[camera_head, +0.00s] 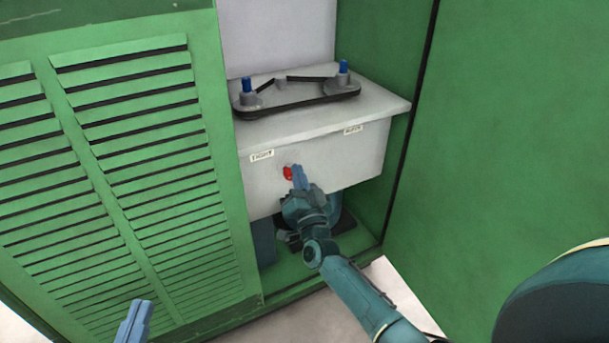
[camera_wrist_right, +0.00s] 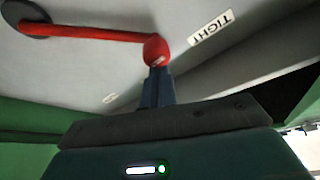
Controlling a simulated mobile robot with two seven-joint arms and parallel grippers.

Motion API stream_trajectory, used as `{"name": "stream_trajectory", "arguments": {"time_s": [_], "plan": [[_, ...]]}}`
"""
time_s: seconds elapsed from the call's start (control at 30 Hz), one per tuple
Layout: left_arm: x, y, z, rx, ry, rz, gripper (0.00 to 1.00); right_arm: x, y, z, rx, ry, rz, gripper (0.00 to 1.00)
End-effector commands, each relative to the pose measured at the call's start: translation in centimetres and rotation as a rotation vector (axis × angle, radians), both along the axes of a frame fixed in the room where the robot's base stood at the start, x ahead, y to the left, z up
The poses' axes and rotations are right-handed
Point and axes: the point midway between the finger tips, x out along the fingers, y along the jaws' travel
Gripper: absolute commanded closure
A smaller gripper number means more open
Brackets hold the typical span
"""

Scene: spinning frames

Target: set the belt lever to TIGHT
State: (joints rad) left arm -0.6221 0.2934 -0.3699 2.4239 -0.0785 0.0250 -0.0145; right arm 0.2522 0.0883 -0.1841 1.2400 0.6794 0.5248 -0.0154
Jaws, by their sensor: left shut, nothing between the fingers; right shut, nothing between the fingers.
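The belt lever's red knob (camera_head: 288,173) shows below and right of the TIGHT label (camera_head: 262,155) on the grey box front. In the right wrist view the red lever arm (camera_wrist_right: 95,34) runs from a dark round pivot (camera_wrist_right: 27,17) to the ball knob (camera_wrist_right: 156,50), whose end appears near the TIGHT label (camera_wrist_right: 212,28). My right gripper (camera_head: 298,174) is shut and empty, its blue fingertips right at the knob; I cannot tell whether they touch. My left gripper (camera_head: 136,312) is shut and empty at the lower left, away from the lever.
A black belt (camera_head: 300,103) runs around two pulleys with blue tops on the box. A second label (camera_head: 353,129), unreadable, is at the box's right. A green louvred panel (camera_head: 130,130) stands left; a green panel (camera_head: 500,110) stands right.

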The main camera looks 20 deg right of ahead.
Motion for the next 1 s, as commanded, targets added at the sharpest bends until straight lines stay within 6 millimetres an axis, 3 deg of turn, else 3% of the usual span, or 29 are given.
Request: {"name": "stream_trajectory", "arguments": {"time_s": [0.67,0.87,1.0], "plan": [[0.0,-0.1,0.2,-0.004,-0.006,-0.005,1.0,0.0,0.5,-0.3,-0.052,0.003,0.005,1.0],[0.0,0.0,0.9,0.012,-0.012,-0.001,1.0,0.2,0.0,0.9,-0.053,0.0,0.003,1.0],[-0.1,0.1,1.5,0.041,-0.016,0.007,1.0,0.5,-0.8,2.8,-0.053,-0.005,0.0,1.0]]}}
